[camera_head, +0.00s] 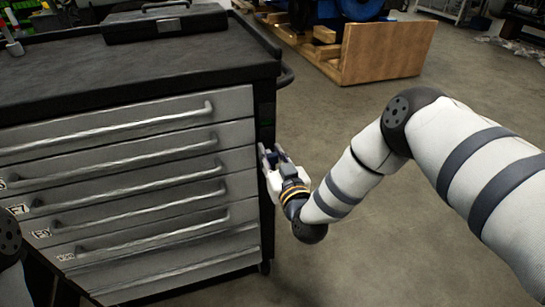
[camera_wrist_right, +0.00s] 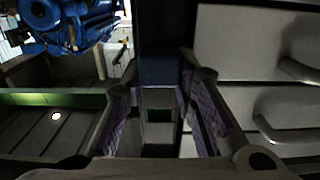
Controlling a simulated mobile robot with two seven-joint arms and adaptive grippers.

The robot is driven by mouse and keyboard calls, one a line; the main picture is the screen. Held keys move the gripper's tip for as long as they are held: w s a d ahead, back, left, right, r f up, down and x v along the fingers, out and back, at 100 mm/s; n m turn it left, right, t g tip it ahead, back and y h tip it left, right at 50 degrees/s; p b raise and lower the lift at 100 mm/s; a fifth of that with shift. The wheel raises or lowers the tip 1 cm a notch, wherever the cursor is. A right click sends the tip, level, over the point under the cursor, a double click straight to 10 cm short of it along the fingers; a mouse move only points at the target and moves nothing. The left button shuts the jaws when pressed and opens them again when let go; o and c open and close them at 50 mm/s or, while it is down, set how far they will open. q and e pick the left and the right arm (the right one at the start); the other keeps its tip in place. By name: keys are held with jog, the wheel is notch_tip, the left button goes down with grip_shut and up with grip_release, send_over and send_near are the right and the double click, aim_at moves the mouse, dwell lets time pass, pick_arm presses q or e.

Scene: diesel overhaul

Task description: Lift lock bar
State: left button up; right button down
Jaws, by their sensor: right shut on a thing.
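The lock bar (camera_head: 265,110) is a dark upright strip at the right front edge of the grey tool cabinet (camera_head: 130,150), beside the drawer ends. In the right wrist view the bar (camera_wrist_right: 159,70) runs upright between the two finger pads of the gripper (camera_wrist_right: 162,95). The exact contact of the pads is dark and hard to see. My left gripper is out of view.
Several drawers with long handles (camera_head: 120,125) fill the cabinet front and look closed. A black case (camera_head: 165,25) lies on the cabinet top. A wooden crate side (camera_head: 385,52) stands behind on the floor. The concrete floor (camera_head: 340,120) right of the cabinet is clear.

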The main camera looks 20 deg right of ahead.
jog(key=c, duration=1.3)
grip_release()
jog(key=shift+r, duration=0.3)
jog(key=shift+f, duration=0.1)
jog(key=s, duration=1.2)
jog(key=shift+d, duration=0.25)
